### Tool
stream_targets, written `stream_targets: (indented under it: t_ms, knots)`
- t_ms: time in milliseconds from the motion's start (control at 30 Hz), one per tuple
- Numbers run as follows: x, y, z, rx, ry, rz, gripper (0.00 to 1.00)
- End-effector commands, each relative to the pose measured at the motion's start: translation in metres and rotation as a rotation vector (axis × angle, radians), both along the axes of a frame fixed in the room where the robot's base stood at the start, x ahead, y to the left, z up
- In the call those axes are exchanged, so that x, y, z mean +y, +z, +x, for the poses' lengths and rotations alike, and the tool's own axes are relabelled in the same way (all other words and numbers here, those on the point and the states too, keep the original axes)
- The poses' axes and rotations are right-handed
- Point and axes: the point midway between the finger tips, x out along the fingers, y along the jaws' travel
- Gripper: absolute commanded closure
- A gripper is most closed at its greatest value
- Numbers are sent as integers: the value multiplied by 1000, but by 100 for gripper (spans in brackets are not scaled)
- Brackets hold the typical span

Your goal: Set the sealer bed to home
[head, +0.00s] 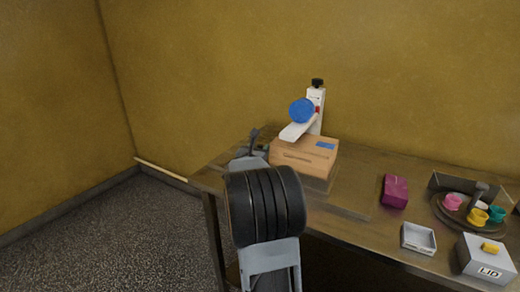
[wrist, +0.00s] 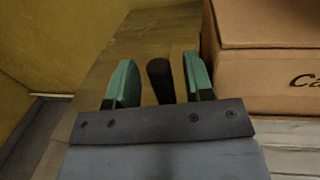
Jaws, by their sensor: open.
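The carton sealer (head: 315,101) stands at the back of the table in the head view, with a white column, a blue disc (head: 301,111) and a black knob on top. A brown carton (head: 303,156) sits below its white arm, on a grey bed (head: 320,184). The carton also shows at right in the wrist view (wrist: 270,52), above the bed's pale ribbed edge (wrist: 295,135). My gripper (wrist: 158,84) is open, its green pads either side of a black upright handle (wrist: 160,77), apart from it. What the handle joins to is hidden.
A magenta block (head: 395,191), a white tray (head: 418,238), a grey box marked LID (head: 486,259) and a round tray (head: 465,222) with coloured pieces are at the right of the wooden table (head: 365,170). The wall is close behind.

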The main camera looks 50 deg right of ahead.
Motion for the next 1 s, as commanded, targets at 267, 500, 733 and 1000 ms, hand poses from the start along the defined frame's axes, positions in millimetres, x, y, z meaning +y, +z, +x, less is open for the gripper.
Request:
stream_targets:
  t_ms: [267,500,733,1000]
  knots:
    - [-6,0,2,0,-1,0,52]
    - [-6,0,2,0,-1,-1,61]
    - [-6,0,2,0,-1,-1,83]
    - [-6,0,2,0,0,-1,100]
